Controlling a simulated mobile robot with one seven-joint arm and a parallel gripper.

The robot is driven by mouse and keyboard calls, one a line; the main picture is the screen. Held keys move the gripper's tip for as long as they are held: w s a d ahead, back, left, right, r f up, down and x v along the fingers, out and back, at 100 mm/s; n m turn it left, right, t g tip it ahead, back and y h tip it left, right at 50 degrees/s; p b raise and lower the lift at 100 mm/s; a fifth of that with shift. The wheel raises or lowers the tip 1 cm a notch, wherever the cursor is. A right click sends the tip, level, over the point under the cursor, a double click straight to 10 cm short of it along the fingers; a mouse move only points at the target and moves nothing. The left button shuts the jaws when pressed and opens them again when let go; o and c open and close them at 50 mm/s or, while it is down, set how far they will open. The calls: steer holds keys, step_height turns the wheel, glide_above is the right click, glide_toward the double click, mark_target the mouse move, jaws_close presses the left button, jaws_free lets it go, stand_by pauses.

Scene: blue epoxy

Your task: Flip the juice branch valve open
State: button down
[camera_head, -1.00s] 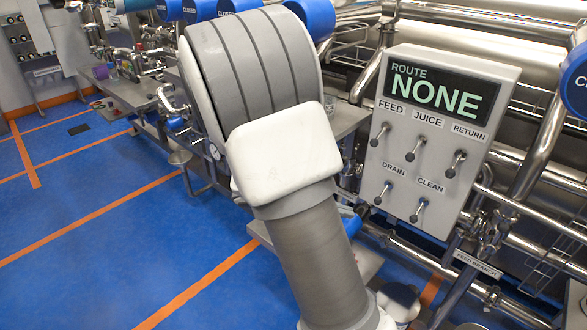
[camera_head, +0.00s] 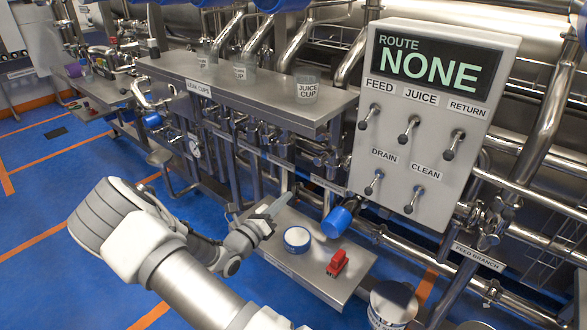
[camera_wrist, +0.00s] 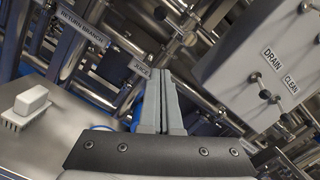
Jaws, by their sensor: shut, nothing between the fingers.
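My gripper (camera_head: 272,206) is low, over the back part of a steel shelf, left of and below the route panel. In the wrist view my gripper's two fingers (camera_wrist: 161,100) lie together, shut and empty. A label starting with JUICE (camera_wrist: 142,69) shows just behind the fingers; they hide its right end. Pipework with a fitting (camera_wrist: 186,32) lies beyond the fingertips. I cannot tell which handle there is the juice branch valve. The grey route panel (camera_head: 363,165) reads ROUTE NONE, and its JUICE lever (camera_head: 408,130) is one of several small levers. My gripper touches none of them.
A blue-rimmed round item (camera_head: 297,238), a red item (camera_head: 337,262) and a blue cylinder (camera_head: 341,218) are at the lower shelf (camera_head: 312,278). An upper bench (camera_head: 165,69) carries clear cups, one marked JUICE CUP (camera_head: 307,88). The RETURN BRANCH pipe label (camera_wrist: 83,27) is upper left. Blue floor is open at left.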

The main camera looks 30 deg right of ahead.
steer(key=shift+w+f, duration=0.15)
steer(key=w+d+r+b, duration=0.3)
steer(key=w+d, duration=0.3)
steer(key=d, duration=0.2)
steer(key=shift+d+r, duration=0.35)
steer(key=shift+r, duration=0.4)
